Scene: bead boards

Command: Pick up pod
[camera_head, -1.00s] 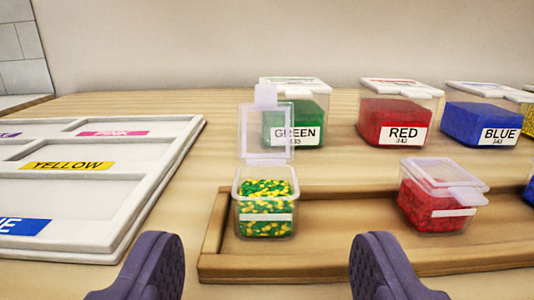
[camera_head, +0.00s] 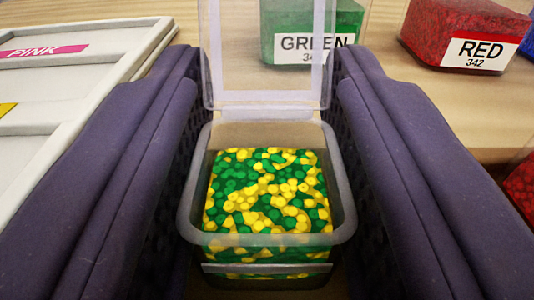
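The pod (camera_head: 268,268) is a small clear box filled with green and yellow beads. It stands upright at the centre of the view, its clear lid (camera_head: 265,101) swung up and back. A blank pale strip crosses its front. My gripper (camera_head: 266,65) has its two dark purple fingers on either side of the pod, reaching forward past its rim. The fingers are very close to the pod's side walls. I cannot tell whether they press on it. The pod's underside is hidden.
A bin labelled GREEN (camera_head: 348,22) stands behind the raised lid. A bin labelled RED (camera_head: 430,35) is at the back right. A white board with a PINK label (camera_head: 42,49) lies on the left. Part of another red pod (camera_head: 522,188) shows at the right edge.

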